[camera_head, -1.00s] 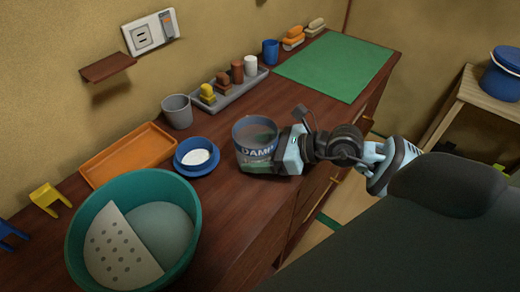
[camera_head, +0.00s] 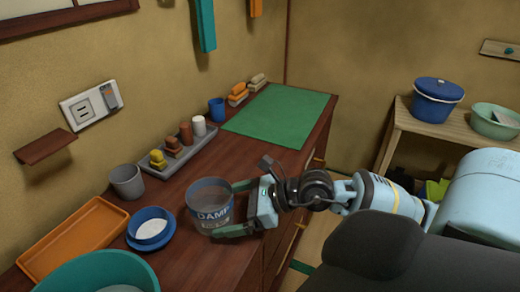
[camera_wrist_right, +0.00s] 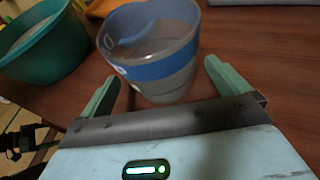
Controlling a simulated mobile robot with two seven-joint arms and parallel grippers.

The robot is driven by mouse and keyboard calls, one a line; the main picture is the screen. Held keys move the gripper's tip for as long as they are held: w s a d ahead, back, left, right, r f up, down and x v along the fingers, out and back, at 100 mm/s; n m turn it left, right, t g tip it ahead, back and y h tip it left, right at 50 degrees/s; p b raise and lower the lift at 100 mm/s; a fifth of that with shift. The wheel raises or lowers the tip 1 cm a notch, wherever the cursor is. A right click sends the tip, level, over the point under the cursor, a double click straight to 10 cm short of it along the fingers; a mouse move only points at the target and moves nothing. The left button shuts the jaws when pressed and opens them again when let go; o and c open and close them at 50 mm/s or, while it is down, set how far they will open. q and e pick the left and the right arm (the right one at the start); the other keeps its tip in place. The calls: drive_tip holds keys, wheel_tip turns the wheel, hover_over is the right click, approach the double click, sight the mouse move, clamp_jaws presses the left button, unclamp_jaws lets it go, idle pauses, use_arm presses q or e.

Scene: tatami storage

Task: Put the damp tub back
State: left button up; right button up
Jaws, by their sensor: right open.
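The damp tub (camera_head: 209,222) is a grey see-through tub with a blue band marked "DAMP". It stands upright on the dark wooden counter, near its front edge. My right gripper (camera_head: 228,208) is open at the tub's right side, palm a little apart from it. In the right wrist view the tub (camera_wrist_right: 165,80) stands between and beyond the open fingertips (camera_wrist_right: 160,75), with a visible gap at the right finger. Whether the left finger touches it is unclear. My left gripper is not in view.
Left of the tub are a blue bowl with white contents (camera_head: 151,228), an orange tray (camera_head: 70,240) and a teal basin (camera_head: 75,275). Behind are a grey cup (camera_head: 127,181) and a grey tray of stamps (camera_head: 205,136). A bare green mat (camera_head: 280,118) lies at the far end.

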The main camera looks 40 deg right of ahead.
drive_tip(key=v, duration=0.5)
drive_tip(key=shift+s+d, duration=0.1)
drive_tip(key=shift+v, duration=1.65)
drive_tip(key=shift+r, duration=0.15)
